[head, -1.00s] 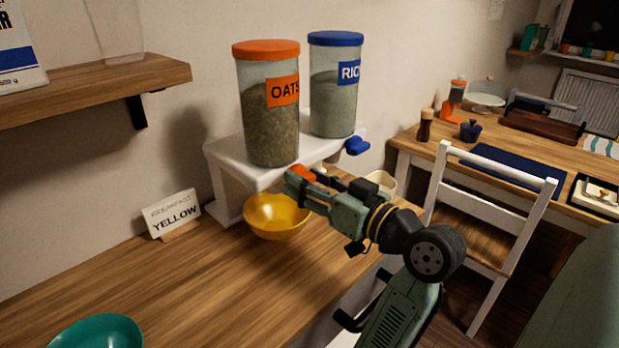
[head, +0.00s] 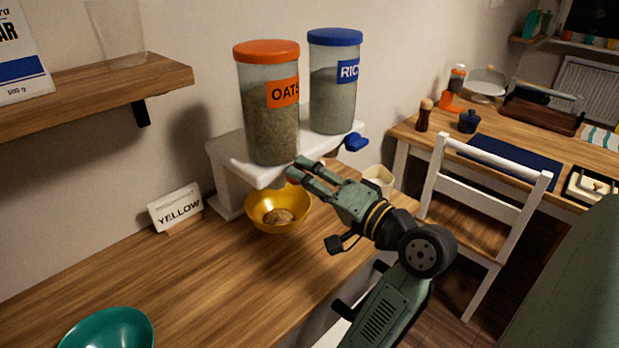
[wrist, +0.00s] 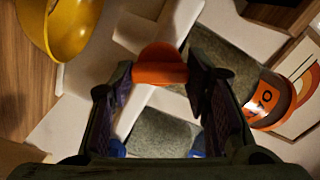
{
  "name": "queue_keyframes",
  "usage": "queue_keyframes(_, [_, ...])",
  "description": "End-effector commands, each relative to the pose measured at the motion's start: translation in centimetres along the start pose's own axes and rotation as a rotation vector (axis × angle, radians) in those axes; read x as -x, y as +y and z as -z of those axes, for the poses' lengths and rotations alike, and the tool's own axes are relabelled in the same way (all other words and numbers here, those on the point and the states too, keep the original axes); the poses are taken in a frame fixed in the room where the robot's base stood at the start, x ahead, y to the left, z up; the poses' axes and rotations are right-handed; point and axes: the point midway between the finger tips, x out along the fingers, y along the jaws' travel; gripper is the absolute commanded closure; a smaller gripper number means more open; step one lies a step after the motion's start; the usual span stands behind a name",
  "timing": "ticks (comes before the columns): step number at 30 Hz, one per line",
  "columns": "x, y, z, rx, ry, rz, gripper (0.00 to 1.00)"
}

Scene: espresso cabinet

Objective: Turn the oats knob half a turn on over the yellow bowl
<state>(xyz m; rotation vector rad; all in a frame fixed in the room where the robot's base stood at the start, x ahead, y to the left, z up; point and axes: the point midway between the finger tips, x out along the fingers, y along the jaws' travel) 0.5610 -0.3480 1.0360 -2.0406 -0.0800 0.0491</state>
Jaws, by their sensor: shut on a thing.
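The orange oats knob (wrist: 161,66) sits between my fingertips in the wrist view, and my gripper (wrist: 160,72) is shut on it. In the head view my gripper (head: 297,166) is at the front of the white stand, below the oats jar (head: 270,115), and its fingers hide the knob. The yellow bowl (head: 300,217) stands on the counter under the stand's front edge. A small brown heap of oats (head: 279,217) lies in it. The bowl's edge also shows at the upper left of the wrist view (wrist: 72,32).
The rice jar (head: 334,95) with its blue knob (head: 356,143) stands to the right on the same white stand (head: 230,150). A YELLOW sign (head: 176,208) is left of the bowl. A teal bowl (head: 108,330) is at the near left. A cream cup (head: 379,177) stands behind my gripper.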

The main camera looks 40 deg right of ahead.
Motion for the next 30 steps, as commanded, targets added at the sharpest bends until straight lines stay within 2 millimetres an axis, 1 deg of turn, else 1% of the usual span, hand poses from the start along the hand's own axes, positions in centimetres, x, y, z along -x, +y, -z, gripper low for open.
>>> queue_keyframes(6, [-0.03,-0.01,0.01,-0.200,0.000,0.001,0.85])
queue_keyframes(15, [0.00,0.01,0.04,-0.419,0.001,0.002,0.85])
queue_keyframes(21, [-0.01,0.02,0.03,-0.507,0.001,0.002,0.85])
queue_keyframes(30, [0.00,0.04,0.03,-0.557,0.001,0.001,0.85])
